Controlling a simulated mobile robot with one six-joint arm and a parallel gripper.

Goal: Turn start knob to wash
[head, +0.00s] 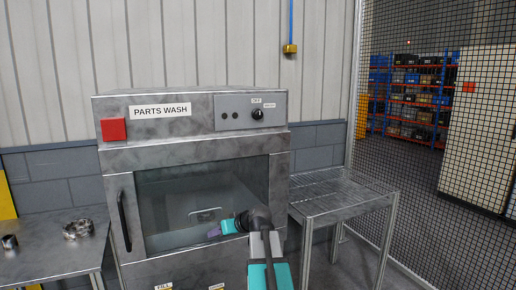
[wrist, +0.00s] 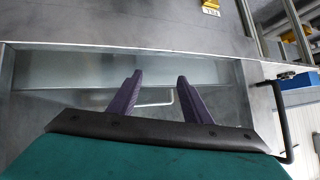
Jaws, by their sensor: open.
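The start knob (head: 257,114) is a small black dial on the upper right of the parts washer's grey panel. An OFF label sits above it and a WASH label to its right. The knob's pointer is too small to read. The parts washer (head: 190,155) is a grey metal cabinet with its glass door shut. My gripper (head: 213,231) is in front of the lower door glass, well below the knob. In the wrist view its two purple fingers (wrist: 156,92) are apart with nothing between them. The knob is not in the wrist view.
A red button (head: 113,129) is at the panel's upper left. The black door handle (head: 124,221) stands out on the left. A wire-topped table (head: 340,192) stands right of the washer. A left table (head: 50,262) holds metal parts (head: 78,228). Mesh fencing is at right.

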